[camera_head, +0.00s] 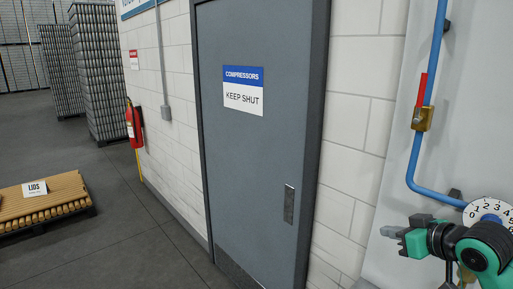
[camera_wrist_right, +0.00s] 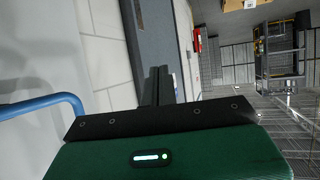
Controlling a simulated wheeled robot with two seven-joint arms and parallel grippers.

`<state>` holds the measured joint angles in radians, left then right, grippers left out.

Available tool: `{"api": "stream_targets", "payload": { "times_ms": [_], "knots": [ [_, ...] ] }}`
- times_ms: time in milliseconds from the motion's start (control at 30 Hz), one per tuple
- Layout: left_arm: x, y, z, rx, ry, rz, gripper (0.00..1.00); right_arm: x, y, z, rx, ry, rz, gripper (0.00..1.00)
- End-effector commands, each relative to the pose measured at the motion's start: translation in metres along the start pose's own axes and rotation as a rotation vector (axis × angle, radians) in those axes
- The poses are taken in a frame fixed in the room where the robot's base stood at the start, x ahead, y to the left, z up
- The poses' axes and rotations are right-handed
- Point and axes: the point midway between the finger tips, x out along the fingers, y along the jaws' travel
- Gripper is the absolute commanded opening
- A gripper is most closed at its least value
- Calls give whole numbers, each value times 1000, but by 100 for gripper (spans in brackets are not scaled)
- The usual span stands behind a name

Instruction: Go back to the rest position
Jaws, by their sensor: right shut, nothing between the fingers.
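My right gripper (camera_head: 391,232) is at the lower right of the head view, at the end of my green and black arm. Its fingers point left, are shut and hold nothing. In the right wrist view the shut dark fingers (camera_wrist_right: 158,86) stick out past the gripper's green body. The gripper is in front of a pale wall panel, left of a white numbered dial (camera_head: 490,211) that my arm partly covers. My left gripper is not in view.
A blue pipe (camera_head: 414,158) with a brass valve (camera_head: 423,118) and red lever runs down the panel. A grey door (camera_head: 250,165) marked "COMPRESSORS KEEP SHUT" is closed. A fire extinguisher (camera_head: 135,123) hangs further left. A pallet of lids (camera_head: 62,192) lies at left. Floor between is clear.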

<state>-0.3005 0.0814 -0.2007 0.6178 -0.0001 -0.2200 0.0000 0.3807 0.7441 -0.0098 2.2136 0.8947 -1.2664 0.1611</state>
Motion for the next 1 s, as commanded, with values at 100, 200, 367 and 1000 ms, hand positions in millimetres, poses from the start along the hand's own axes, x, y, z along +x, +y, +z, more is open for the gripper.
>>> {"api": "stream_targets", "payload": {
  "times_ms": [100, 200, 367, 1000],
  "knots": [
    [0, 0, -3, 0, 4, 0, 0, 22, -25, 66, 13, -100, 6, 0],
    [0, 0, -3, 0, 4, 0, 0, 32, -44, 117, 24, -177, 20, 0],
    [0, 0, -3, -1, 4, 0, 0, 33, -77, 195, 44, -303, 44, 0],
    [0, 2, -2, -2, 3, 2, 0, -57, -187, 392, 152, -742, 167, 0]
  ]
}}
